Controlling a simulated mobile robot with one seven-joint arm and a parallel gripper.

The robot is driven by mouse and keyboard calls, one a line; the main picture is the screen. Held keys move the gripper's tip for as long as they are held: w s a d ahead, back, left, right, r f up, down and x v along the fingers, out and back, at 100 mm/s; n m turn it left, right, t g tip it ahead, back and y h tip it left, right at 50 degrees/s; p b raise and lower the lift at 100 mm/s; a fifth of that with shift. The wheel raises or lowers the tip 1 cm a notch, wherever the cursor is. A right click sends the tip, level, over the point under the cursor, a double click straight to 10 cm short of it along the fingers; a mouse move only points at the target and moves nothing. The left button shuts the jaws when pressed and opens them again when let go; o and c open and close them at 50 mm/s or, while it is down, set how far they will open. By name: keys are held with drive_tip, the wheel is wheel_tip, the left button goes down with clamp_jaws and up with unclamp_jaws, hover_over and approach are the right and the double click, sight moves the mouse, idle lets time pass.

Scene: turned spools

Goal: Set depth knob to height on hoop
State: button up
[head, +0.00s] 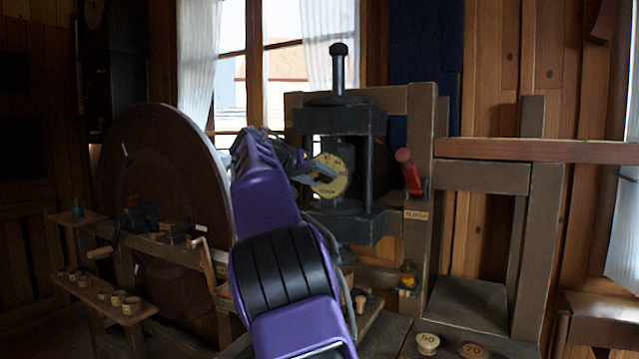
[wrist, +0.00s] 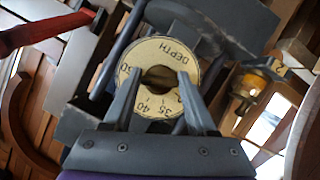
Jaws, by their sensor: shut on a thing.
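The depth knob (head: 331,176) is a cream-yellow round dial on the front of a dark metal press (head: 345,121). In the wrist view the dial (wrist: 165,51) reads DEPTH, with 35 and 40 on the side nearest me and another number partly hidden at the left. My gripper (head: 318,171) reaches the dial from the left. In the wrist view my gripper's fingers (wrist: 160,88) are shut on the knob's dark centre, one finger on each side. I cannot make out a hoop or a height marked on one.
A red-handled lever (head: 408,170) stands right of the press, above a small label plate (head: 416,215). A large dark wheel (head: 160,190) stands at left, near a shelf (head: 100,297) of small cups. Spools marked 60 (head: 428,344) and 70 (head: 472,350) stand at lower right.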

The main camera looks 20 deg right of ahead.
drive_tip(key=shift+m+t+y+b, duration=0.4)
drive_tip(key=shift+m+y+b, duration=0.15)
drive_tip(key=shift+m, duration=0.35)
drive_tip(key=o, duration=1.4)
drive_tip(key=shift+c, duration=0.2)
drive_tip(key=b+v, duration=0.1)
drive_tip(key=v, duration=1.6)
drive_tip(key=shift+s, duration=0.25)
drive_tip(key=shift+a, duration=0.1)
